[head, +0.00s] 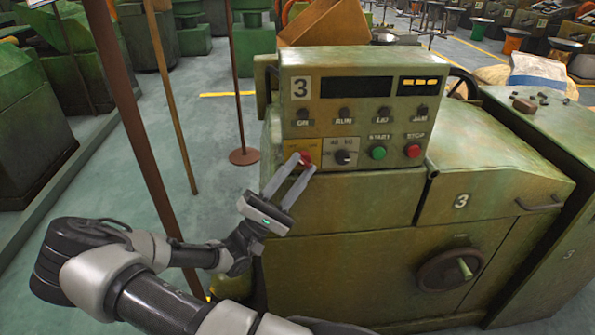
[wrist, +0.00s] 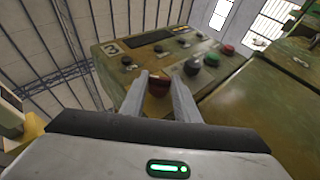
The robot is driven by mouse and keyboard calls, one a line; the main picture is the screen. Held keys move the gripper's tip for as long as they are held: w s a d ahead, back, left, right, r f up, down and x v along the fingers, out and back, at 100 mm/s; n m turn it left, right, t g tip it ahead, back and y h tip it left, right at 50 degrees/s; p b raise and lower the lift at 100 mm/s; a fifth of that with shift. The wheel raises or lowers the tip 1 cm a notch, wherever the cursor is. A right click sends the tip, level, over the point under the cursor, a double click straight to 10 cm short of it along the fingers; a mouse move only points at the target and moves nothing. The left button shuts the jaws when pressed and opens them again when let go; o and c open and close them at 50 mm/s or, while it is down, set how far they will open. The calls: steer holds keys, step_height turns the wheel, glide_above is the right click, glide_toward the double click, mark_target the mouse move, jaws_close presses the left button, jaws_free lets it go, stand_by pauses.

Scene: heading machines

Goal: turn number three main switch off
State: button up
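The number three machine (head: 330,225) has a green control panel marked 3. At the panel's lower left, a red switch knob (head: 305,158) sits on a yellow plate. My gripper (head: 304,163) is in front of that knob, with its two fingers apart. In the wrist view the red knob (wrist: 158,86) shows between the fingertips, with one finger on each side. I cannot tell whether the fingers touch it. The fingers partly cover the knob in the head view, and its exact turn angle is hard to read.
Right of the red knob are a black selector (head: 343,157), a green start button (head: 378,153) and a red stop button (head: 412,151). Several small black knobs run above. A brown post (head: 135,120) stands left of the machine. A handwheel (head: 450,269) is on the lower front.

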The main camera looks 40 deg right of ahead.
steer(key=o, duration=0.4)
steer(key=b+v, duration=0.1)
steer(key=v, duration=1.6)
steer(key=shift+a, duration=0.2)
